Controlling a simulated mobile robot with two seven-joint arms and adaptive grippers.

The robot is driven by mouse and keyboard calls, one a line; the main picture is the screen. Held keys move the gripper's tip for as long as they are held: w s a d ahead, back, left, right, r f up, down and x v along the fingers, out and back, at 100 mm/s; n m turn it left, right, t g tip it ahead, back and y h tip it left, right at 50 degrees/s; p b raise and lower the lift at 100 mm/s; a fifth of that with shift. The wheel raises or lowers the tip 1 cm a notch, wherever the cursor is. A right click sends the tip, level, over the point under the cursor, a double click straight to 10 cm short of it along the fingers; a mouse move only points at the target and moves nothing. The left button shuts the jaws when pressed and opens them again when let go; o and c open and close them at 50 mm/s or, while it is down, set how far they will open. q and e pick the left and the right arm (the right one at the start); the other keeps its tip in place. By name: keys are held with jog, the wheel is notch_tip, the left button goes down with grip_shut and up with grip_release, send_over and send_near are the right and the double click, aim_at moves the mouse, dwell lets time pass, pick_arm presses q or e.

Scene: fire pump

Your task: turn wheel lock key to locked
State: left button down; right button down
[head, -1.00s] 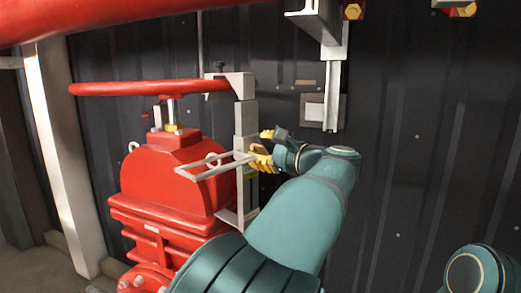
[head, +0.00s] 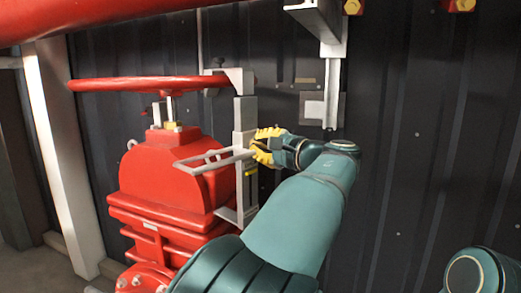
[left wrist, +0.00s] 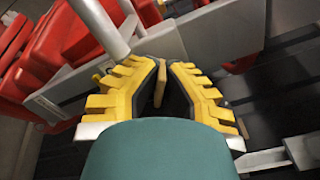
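The wheel lock is a grey upright post (head: 245,125) with a bracket clamped on the rim of the red handwheel (head: 140,84) and a grey rectangular loop (head: 205,163) sticking out to the left. My left gripper (head: 259,143), with yellow ridged fingers, is right beside the post, near the loop's inner end. In the left wrist view, the fingertips (left wrist: 167,66) point at the grey post (left wrist: 215,38), with a narrow gap between them. A thin tan strip (left wrist: 160,86) shows in this gap; I cannot tell whether it is the key. My right gripper is not in view.
The red valve body (head: 165,180) stands below the handwheel. A red pipe (head: 90,18) crosses the top left, and a grey beam (head: 333,80) hangs above my left wrist. A dark ribbed wall (head: 400,150) is behind. A white column (head: 60,160) stands at left.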

pick_arm(q)
jog(key=n+b, duration=0.2)
jog(key=n, duration=0.1)
jog(key=shift+a+n, duration=0.1)
jog(key=shift+n, duration=0.2)
jog(key=shift+n+b, duration=0.8)
jog(key=shift+n, duration=0.7)
jog(key=c, duration=1.1)
grip_release()
jog(key=shift+c, duration=0.2)
jog(key=v, duration=1.2)
